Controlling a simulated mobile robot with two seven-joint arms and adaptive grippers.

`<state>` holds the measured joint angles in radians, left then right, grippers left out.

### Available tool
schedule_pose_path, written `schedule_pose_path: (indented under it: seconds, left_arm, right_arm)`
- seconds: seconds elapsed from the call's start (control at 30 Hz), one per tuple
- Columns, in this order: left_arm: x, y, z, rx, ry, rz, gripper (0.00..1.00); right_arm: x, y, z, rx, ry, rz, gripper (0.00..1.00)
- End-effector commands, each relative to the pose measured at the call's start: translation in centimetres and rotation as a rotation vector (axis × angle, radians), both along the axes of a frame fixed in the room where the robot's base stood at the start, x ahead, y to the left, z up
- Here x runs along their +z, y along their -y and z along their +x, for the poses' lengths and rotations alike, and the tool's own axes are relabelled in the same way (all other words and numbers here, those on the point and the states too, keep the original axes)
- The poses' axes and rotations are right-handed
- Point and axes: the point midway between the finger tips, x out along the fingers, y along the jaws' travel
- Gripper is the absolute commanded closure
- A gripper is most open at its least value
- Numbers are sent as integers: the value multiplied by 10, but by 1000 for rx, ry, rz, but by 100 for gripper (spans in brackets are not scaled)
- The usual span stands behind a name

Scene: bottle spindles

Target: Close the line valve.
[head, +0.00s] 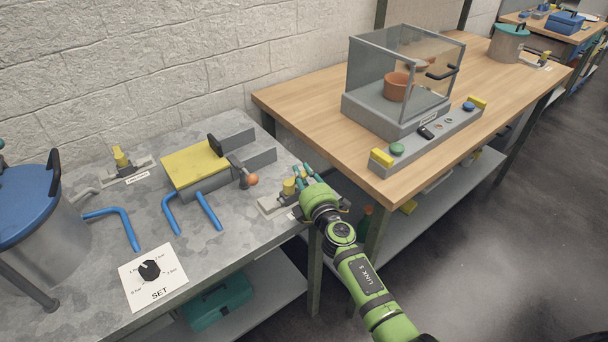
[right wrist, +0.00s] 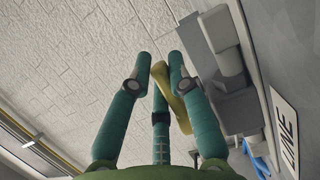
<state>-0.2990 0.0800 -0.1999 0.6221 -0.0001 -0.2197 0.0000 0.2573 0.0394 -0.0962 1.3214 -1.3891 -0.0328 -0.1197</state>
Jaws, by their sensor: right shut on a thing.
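The line valve has a yellow handle (head: 288,187) on a grey base plate (head: 271,206) at the right end of the metal bench. My right gripper (head: 303,176), green with teal fingers, reaches it from the front right and is shut on the yellow handle. The right wrist view shows the handle (right wrist: 187,88) between the teal fingers (right wrist: 159,68), with a white LINE label (right wrist: 285,132) beside it. The fingers partly hide the handle, so I cannot tell its exact angle. My left gripper is not in view.
A yellow-topped vise (head: 195,163) stands left of the valve. A second yellow-handled valve (head: 120,157) is farther left, near a blue-lidded pot (head: 25,205). Blue hex keys (head: 120,222) and a SET dial (head: 150,270) lie forward. A wooden table (head: 325,135) with a clear-walled box (head: 400,75) adjoins right.

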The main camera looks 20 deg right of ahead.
Motion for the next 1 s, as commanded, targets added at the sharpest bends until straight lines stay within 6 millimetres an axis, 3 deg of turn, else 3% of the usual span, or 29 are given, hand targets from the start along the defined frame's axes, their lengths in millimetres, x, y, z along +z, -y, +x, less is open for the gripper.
schedule_pose_path:
  seconds: [0.37,1.0]
  left_arm:
    - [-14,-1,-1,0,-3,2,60]
    - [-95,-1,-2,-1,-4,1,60]
  right_arm:
    - [-3,-4,13,303,0,-9,100]
    - [-5,-23,26,765,1,-4,100]
